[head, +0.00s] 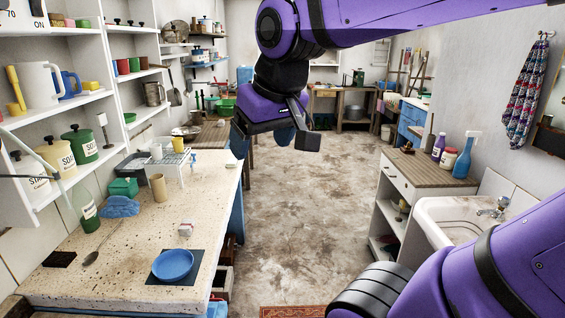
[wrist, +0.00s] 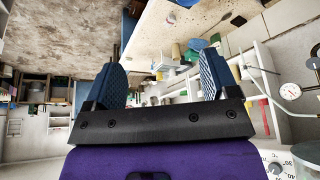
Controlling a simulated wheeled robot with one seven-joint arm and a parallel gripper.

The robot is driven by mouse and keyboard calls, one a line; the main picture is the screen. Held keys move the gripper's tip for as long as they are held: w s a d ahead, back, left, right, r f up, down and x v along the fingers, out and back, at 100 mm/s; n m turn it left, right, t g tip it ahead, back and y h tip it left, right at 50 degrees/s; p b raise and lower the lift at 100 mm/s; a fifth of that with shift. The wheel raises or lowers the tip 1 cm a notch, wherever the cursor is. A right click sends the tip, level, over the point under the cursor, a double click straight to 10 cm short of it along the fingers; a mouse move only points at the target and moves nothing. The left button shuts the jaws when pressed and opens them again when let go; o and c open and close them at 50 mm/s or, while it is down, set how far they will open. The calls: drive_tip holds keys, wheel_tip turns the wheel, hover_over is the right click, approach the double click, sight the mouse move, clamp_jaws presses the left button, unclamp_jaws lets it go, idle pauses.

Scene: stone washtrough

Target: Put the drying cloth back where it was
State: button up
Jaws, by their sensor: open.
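Two cloths show in the head view, and I cannot tell which is the drying cloth. A crumpled blue cloth (head: 120,206) lies on the speckled stone counter (head: 215,212) at the left, beside a green bottle and a green box. A patterned cloth (head: 524,95) hangs from a wall hook at the upper right. My gripper (head: 292,130) is in the air over the aisle, to the right of the counter's far end and apart from both cloths. In the wrist view, my gripper (wrist: 161,68) has its two blue fingers wide apart with nothing held between them.
A blue bowl (head: 172,265) sits on a dark mat near the front. Shelves (head: 118,88) line the left wall. A wooden-topped cabinet (head: 432,172) and sink (head: 455,212) stand right. The aisle floor (head: 310,220) is clear.

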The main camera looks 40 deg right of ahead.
drive_tip(key=s+f, duration=0.2)
drive_tip(key=s, duration=0.3)
drive_tip(key=shift+s+f+n, duration=0.25)
drive_tip(key=shift+s+n, duration=0.05)
idle(0.9)
